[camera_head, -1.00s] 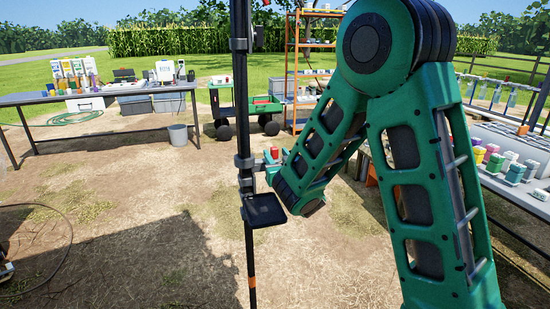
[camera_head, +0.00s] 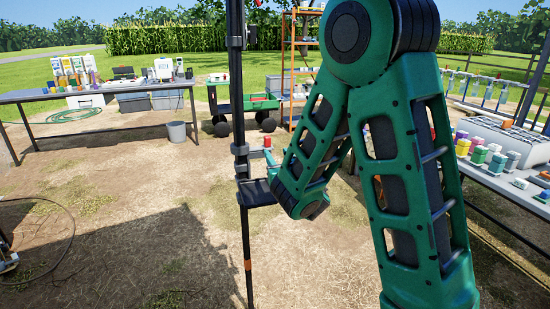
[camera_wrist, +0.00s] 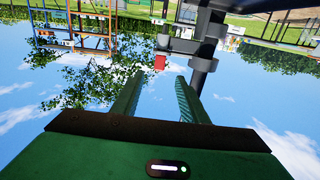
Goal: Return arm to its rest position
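My green arm (camera_head: 405,150) fills the right middle of the head view, folded at a high elbow. Its far link slopes down to the left and ends near a black pole (camera_head: 248,270). Sky and tree leaves show beyond the fingers, and the scene appears upside down.
The pole carries a small dark shelf (camera_head: 257,193) and a red-topped fitting (camera_head: 267,142), close to my arm. The fitting's red part (camera_wrist: 160,62) shows just beyond the fingertips. Tables stand left (camera_head: 100,92) and right (camera_head: 500,185). Bare ground lies between.

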